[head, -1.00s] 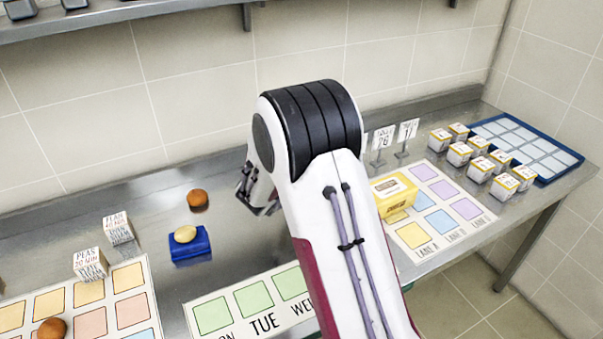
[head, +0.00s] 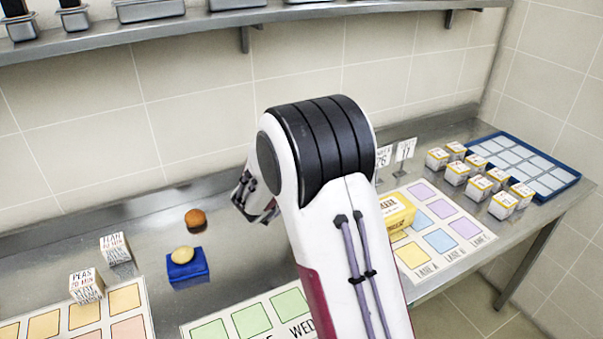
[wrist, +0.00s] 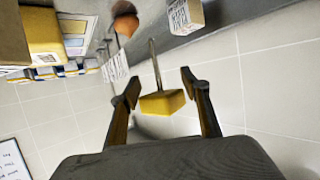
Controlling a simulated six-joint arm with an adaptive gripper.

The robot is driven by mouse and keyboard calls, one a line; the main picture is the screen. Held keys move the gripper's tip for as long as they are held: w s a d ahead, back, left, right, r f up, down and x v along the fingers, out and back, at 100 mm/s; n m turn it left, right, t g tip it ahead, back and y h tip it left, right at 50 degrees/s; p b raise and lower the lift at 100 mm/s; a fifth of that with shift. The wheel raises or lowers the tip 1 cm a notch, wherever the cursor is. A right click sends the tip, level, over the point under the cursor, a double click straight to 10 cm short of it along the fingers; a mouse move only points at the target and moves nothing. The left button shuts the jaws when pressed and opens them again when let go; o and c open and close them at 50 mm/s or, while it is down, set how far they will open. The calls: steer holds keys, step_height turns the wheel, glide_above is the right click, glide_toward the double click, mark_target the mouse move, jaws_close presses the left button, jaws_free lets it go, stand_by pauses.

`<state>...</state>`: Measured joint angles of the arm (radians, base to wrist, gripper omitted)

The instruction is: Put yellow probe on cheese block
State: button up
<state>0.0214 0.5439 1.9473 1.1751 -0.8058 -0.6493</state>
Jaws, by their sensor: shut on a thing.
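The yellow probe (wrist: 162,103) has a yellow block-shaped handle and a thin metal rod. In the wrist view it sits between the fingertips of my gripper (wrist: 160,90), which is shut on it. In the head view my gripper (head: 255,203) hangs above the back of the counter, left of my arm's elbow, and the probe cannot be made out. The yellow cheese block (head: 398,212) with printed labels stands right of my arm, on the lane mat (head: 462,255). My arm hides its left part, and the gripper is well left of it.
An orange-brown ball (head: 195,218) and a blue block (head: 187,270) with a tan lump on it lie left of the gripper. Sign cards (head: 405,150) stand behind the cheese. Several small boxes (head: 480,187) and a blue-rimmed tray (head: 545,178) are at right. A shelf (head: 290,15) runs above.

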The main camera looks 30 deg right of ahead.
steer(key=shift+s+d, duration=0.15)
steer(key=shift+d, duration=0.35)
steer(key=s+d+r+m+g+h, duration=0.2)
steer(key=s+d+m+g, duration=0.1)
steer(key=d, duration=0.5)
steer(key=s+d+r+m+g+h, duration=0.1)
steer(key=s+d+r+m+g, duration=0.15)
steer(key=d, duration=0.45)
steer(key=s+d+r+m+g, duration=0.2)
steer(key=s+d+m+g, duration=0.2)
steer(key=s, duration=0.4)
steer(key=shift+r+m+g+h, duration=0.35)
steer(key=shift+m+g, duration=0.2)
steer(key=shift+g, duration=0.5)
steer(key=shift+f, duration=0.1)
step_height(320, 180, down, 6)
